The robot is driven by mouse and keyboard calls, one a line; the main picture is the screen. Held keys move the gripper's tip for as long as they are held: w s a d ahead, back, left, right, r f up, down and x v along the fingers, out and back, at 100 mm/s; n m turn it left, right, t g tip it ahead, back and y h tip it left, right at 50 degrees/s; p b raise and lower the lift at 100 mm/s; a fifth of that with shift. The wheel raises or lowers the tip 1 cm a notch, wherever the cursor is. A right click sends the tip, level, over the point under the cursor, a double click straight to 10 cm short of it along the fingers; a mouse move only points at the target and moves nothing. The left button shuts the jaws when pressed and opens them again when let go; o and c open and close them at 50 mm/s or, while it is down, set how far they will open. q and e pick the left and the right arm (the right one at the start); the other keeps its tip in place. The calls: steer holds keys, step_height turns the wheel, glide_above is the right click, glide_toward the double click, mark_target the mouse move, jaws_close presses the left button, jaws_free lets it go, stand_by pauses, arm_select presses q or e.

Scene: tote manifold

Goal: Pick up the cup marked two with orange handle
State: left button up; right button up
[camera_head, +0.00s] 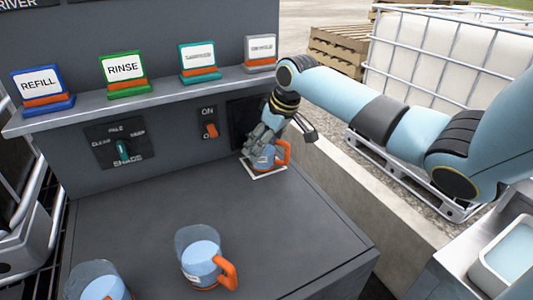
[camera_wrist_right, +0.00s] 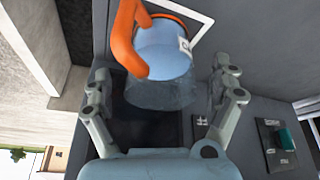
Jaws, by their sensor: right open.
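A clear cup with blue contents and an orange handle (camera_head: 268,159) stands at the back right of the grey counter, on a white square outline (camera_head: 266,175). My right gripper (camera_head: 262,143) is at this cup and partly hides it. In the right wrist view the cup (camera_wrist_right: 165,55) shows between the two spread fingers of the open gripper (camera_wrist_right: 161,72), with a gap on each side. A small white label on the cup is too unclear to read. Two similar orange-handled cups stand in front: one at the middle (camera_head: 201,256) and one at lower left (camera_head: 97,284). My left gripper is out of view.
A ledge (camera_head: 160,92) behind the counter carries several signs, among them REFILL (camera_head: 41,88) and RINSE (camera_head: 124,72). An orange switch (camera_head: 210,131) and a green knob (camera_head: 123,150) are on the panel. The counter's middle (camera_head: 190,205) is clear. A low wall (camera_head: 350,195) runs along the right.

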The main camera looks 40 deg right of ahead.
steer(key=shift+c, duration=0.4)
steer(key=c, duration=1.4)
steer(key=shift+c, duration=0.4)
steer(key=shift+r, duration=0.15)
